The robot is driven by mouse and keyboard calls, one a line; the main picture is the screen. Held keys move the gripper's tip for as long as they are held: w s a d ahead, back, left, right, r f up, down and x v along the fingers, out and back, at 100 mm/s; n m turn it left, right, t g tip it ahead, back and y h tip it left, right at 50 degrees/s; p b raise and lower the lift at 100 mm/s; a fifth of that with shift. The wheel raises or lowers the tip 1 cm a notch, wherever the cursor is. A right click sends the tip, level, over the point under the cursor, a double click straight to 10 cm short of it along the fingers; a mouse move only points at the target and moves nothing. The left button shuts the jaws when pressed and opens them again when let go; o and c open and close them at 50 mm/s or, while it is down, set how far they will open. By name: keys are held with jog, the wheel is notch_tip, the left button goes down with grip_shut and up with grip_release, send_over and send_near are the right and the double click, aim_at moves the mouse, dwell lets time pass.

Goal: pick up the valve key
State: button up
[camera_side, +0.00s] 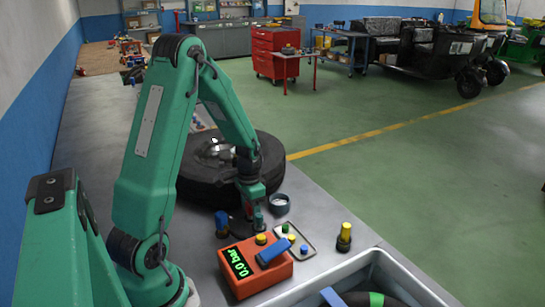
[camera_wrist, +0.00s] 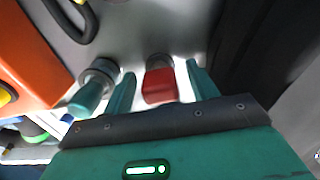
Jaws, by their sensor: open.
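My gripper (camera_wrist: 159,88) is open, pointing down at the grey bench between the tyre and the orange gauge box. In the wrist view its two teal fingers stand either side of a red-capped piece (camera_wrist: 158,84) with a grey base, apparently the valve key. A gap shows on each side of it. In the side view my gripper (camera_side: 256,215) hides this piece. A teal piece with a grey collar (camera_wrist: 90,88) stands just left of the fingers in the wrist view.
The orange box (camera_side: 255,268) reads 0.0 bar and has a blue piece on top. A tyre (camera_side: 270,160) lies behind my gripper.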

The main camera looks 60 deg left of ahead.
jog(key=c, duration=1)
jog(key=shift+r, duration=0.1)
jog(key=shift+r, duration=4.95)
jog(key=shift+a, duration=0.1)
jog(key=shift+w+a+r, duration=0.2)
jog(key=shift+w+a, duration=0.05)
jog(key=shift+a, duration=0.15)
jog(key=w+a+r, duration=0.1)
jog(key=a, duration=0.1)
jog(key=w+a+r, duration=0.1)
jog(key=a, duration=0.2)
jog(key=a+r, duration=0.2)
jog(key=a, duration=0.1)
jog(key=shift+w+a+r, duration=0.1)
jog(key=shift+w, duration=0.3)
jog(key=shift+w+a+r, duration=0.1)
jog(key=shift+a+r, duration=0.7)
jog(key=shift+a, duration=0.65)
jog(key=shift+s+a+r, duration=0.1)
jog(key=shift+a+r, duration=0.65)
jog(key=shift+a, duration=0.65)
jog(key=shift+w+a+r, duration=0.1)
jog(key=shift+a+r, duration=0.7)
jog(key=shift+a, duration=0.65)
